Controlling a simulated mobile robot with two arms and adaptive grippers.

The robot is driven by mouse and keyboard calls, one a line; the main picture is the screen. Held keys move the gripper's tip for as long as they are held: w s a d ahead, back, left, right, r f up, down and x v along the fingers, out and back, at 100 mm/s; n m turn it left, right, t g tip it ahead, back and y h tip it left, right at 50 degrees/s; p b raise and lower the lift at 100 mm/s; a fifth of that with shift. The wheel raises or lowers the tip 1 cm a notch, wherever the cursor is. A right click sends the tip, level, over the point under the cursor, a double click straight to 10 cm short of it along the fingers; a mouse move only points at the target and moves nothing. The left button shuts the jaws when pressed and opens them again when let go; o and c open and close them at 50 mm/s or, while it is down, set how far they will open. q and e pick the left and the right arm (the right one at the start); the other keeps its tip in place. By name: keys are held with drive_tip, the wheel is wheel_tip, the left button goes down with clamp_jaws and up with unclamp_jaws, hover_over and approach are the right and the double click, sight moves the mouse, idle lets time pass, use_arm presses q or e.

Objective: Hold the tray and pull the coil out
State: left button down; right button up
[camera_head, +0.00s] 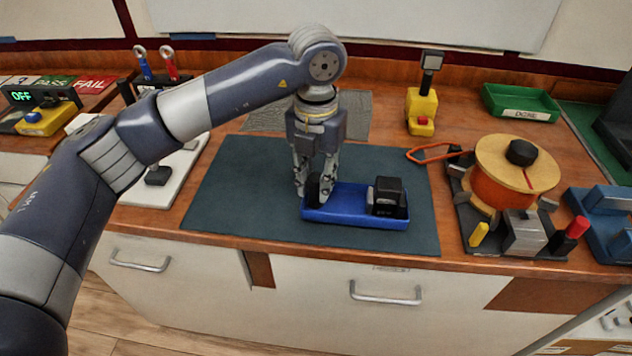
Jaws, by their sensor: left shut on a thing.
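A blue tray (345,214) lies on the dark green mat at the middle of the bench. A black block-like part (388,196), perhaps the coil, sits in the tray's right end. My left gripper (313,189) points down at the tray's left end. Its fingers are shut around a dark upright piece there, which looks like part of the tray. The fingers partly hide this piece. My right gripper is not in view.
The mat (235,190) is bare left of the tray. A wooden spool with orange cord (515,170) stands on a black fixture to the right. A yellow device (421,108) and a green bin (521,102) stand behind. A white board (170,180) lies left of the mat.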

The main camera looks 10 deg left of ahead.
use_arm(q)
drive_tip(key=shift+w+a+f+b, duration=0.1)
drive_tip(key=shift+w+f+b, duration=0.15)
drive_tip(key=shift+w, duration=0.8)
drive_tip(key=shift+w+a+f+b, duration=0.15)
drive_tip(key=shift+w+f, duration=0.1)
drive_tip(key=shift+w, duration=0.75)
drive_tip(key=shift+s+f+b, duration=0.15)
drive_tip(key=shift+f+b, duration=0.2)
drive_tip(key=shift+f, duration=0.05)
idle(0.8)
